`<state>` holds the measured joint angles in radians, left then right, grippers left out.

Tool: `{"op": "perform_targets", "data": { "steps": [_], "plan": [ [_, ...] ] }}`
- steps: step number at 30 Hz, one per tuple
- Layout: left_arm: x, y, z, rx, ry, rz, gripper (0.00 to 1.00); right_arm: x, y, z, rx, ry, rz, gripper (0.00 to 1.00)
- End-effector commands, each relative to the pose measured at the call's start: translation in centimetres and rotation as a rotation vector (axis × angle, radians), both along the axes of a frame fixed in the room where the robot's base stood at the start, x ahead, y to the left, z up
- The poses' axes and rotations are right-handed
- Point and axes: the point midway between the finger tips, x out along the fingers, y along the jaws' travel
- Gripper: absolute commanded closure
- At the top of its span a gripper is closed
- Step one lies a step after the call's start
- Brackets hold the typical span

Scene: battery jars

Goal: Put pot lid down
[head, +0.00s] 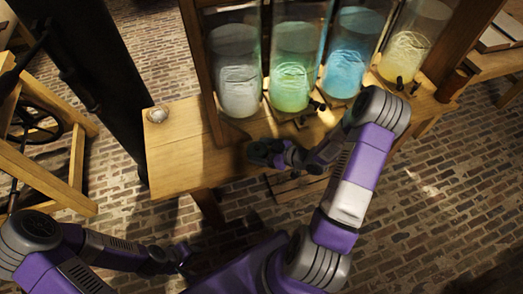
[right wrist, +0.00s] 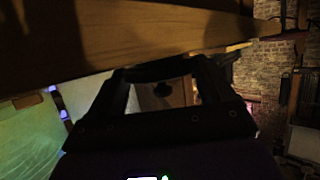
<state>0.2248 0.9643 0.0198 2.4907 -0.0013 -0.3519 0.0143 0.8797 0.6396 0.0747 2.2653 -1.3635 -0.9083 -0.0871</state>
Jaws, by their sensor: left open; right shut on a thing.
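My right gripper (head: 262,153) is shut at the front edge of the wooden table, in front of the jars. In the right wrist view its fingers (right wrist: 165,85) are dark, with a dark, narrow thing between their tips. I take this thing to be the pot lid (right wrist: 160,70); its shape is mostly lost in shadow. In the head view the gripper and arm hide most of it, and I cannot tell whether it touches the table. My left gripper (head: 183,258) is open and empty, low over the brick floor, well apart from the table.
The wooden table (head: 180,158) has clear room at its left end, beside a small round pale object (head: 157,114). Several glass jars with white, green (head: 292,85), blue (head: 348,65) and yellow liquid stand in a wooden frame. Wooden furniture (head: 45,175) stands at the left.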

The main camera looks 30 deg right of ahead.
Motion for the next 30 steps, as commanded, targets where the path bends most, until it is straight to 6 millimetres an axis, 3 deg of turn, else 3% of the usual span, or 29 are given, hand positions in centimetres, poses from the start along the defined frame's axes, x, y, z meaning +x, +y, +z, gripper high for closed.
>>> {"op": "perform_targets", "data": {
  "steps": [1, 5, 15, 30],
  "plan": [
    [0.0, 0.0, -0.2, 0.000, 0.000, 0.000, 0.57, 0.0, 0.0, -0.2, 0.000, 0.000, 0.000, 0.17],
    [0.0, 0.0, -0.1, 0.000, 0.000, 0.000, 0.57, 0.0, 0.0, -0.1, 0.000, 0.000, 0.000, 0.00],
    [0.0, 0.0, 0.4, 0.000, 0.000, 0.000, 0.57, -0.2, -0.2, 0.5, -0.001, 0.000, -0.002, 0.00],
    [0.0, 0.0, 3.5, 0.000, 0.000, 0.000, 0.57, -8.0, -4.9, 4.3, -0.001, 0.001, -0.003, 0.00]
  ]
}}
